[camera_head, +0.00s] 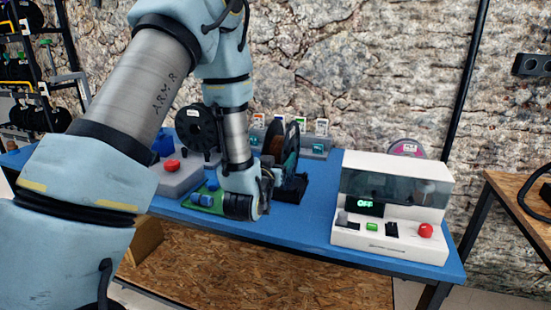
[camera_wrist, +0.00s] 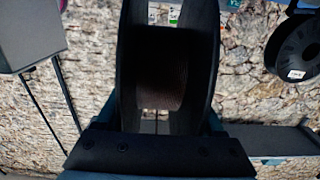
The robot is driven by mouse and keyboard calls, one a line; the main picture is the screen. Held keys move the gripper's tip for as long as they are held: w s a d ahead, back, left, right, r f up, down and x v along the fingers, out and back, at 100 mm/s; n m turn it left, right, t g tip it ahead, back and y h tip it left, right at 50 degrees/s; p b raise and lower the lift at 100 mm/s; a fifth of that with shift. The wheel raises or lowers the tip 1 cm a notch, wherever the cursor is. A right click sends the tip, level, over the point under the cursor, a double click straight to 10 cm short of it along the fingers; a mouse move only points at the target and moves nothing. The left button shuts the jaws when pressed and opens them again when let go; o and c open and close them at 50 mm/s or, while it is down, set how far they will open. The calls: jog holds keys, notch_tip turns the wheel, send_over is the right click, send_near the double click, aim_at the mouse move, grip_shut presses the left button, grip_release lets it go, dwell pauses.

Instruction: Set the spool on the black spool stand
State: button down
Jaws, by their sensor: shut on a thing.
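The spool (camera_head: 291,152) has black flanges and stands on edge beside my gripper in the head view. In the wrist view the spool (camera_wrist: 160,85) fills the middle, with brown winding between its two flanges. My gripper (camera_head: 270,178) is shut on it; the fingertips are mostly hidden.
A white machine with an OFF display (camera_head: 390,210) stands at the right of the blue table (camera_head: 310,228). Another black spool (camera_head: 195,128) with a white label is at the left, above a grey unit with a red button (camera_head: 172,166). A green tray (camera_head: 205,200) lies left of my gripper.

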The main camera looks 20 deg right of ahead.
jog(key=w+d+f+b, duration=0.2)
jog(key=w+d+f, duration=0.1)
jog(key=w+d, duration=0.2)
jog(key=shift+w+d+f, duration=0.4)
jog(key=shift+w, duration=0.25)
dwell(0.5)
grip_release()
jog(key=b+v, duration=0.2)
jog(key=v, duration=0.9)
jog(key=shift+b, duration=0.35)
